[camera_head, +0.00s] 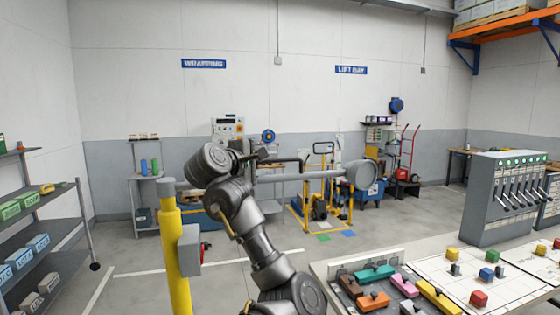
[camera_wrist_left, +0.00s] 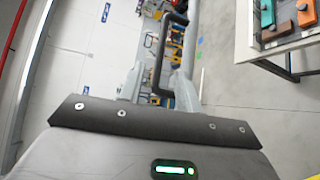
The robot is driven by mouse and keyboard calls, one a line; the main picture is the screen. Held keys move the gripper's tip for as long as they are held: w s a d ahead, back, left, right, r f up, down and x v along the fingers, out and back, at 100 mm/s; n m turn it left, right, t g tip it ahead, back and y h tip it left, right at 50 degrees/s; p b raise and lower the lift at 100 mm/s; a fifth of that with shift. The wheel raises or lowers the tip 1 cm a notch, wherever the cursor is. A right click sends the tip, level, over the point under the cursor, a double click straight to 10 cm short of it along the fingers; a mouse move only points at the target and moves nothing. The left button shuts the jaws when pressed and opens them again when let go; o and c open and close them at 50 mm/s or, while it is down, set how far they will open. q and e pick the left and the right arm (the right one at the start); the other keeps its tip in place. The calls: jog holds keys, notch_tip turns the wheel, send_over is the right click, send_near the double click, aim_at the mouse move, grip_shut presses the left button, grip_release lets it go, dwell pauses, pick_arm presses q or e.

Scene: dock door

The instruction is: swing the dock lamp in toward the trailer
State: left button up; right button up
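The dock lamp has a yellow post (camera_head: 174,255), a long grey arm (camera_head: 315,175) reaching right, and a round grey lamp head (camera_head: 361,174) at its end. A dark bent handle (camera_head: 288,160) stands up from the arm. In the left wrist view the handle (camera_wrist_left: 159,58) runs down toward the space between the fingers. My left gripper (camera_head: 268,157) is at the handle's left end; its fingers (camera_wrist_left: 158,88) are spread with visible gaps beside the handle. My left arm hides part of the lamp arm. My right gripper is not in view.
A grey box (camera_head: 190,250) is fixed to the post. A table (camera_head: 415,258) with coloured blocks stands at the lower right, with a grey lever cabinet (camera_head: 500,197) on it. A shelf (camera_head: 50,250) is at the left. Open floor lies beyond the lamp.

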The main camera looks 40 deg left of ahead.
aim_at(277, 160)
pick_arm(q)
jog(key=p+x, duration=0.3)
jog(key=x, duration=0.5)
jog(key=shift+w, duration=0.25)
jog(key=shift+w+f+p, duration=0.2)
jog(key=shift+w+p, duration=0.1)
jog(key=shift+w, duration=0.1)
grip_shut()
